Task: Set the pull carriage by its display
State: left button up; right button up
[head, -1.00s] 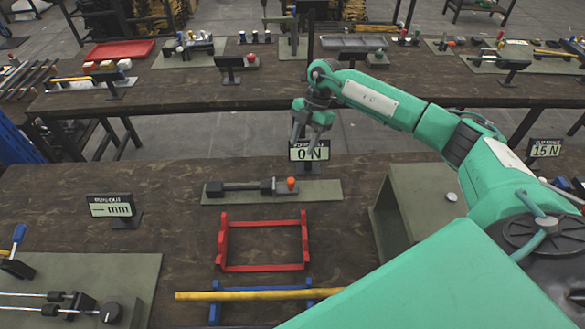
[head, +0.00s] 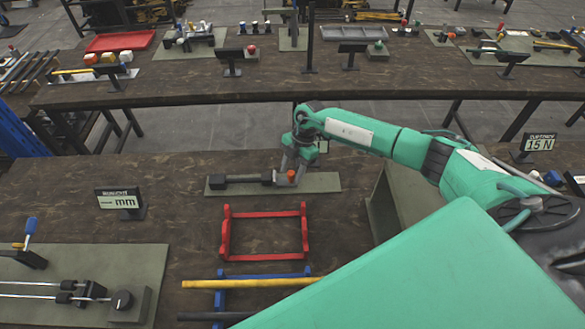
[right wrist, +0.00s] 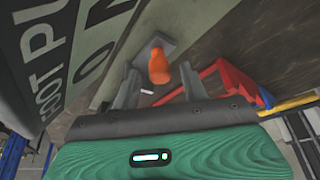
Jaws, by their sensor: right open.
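The pull carriage is a dark bar with a block (head: 268,178) and an orange knob (head: 291,176), on a grey-green plate (head: 325,183). My right gripper (head: 289,170) is over the knob end, its fingers apart. In the right wrist view the orange knob (right wrist: 159,66) stands between the open fingers; I cannot tell whether they touch it. The carriage's display (right wrist: 62,50) fills the left of the right wrist view, partly cut off, with "0 N" legible. My left gripper is not in view.
A red frame (head: 225,232) stands in front of the plate, with a yellow bar (head: 245,283) nearer. A "mm" display (head: 120,199) stands left and a "15 N" display (head: 540,143) right. A grey-green box-like stand (head: 400,190) is right of the plate.

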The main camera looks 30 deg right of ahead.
grip_shut()
jog(key=shift+s+d, duration=0.35)
jog(key=shift+d, duration=0.4)
jog(key=shift+s+d, duration=0.35)
jog(key=shift+d, duration=0.4)
grip_release()
jog(key=shift+a, duration=0.1)
jog(key=shift+r, duration=0.1)
jog(key=shift+w+d+r, duration=0.1)
jog(key=shift+d+r, duration=0.2)
jog(key=shift+r, duration=0.05)
jog(key=b+v, duration=0.4)
jog(key=v, duration=0.9)
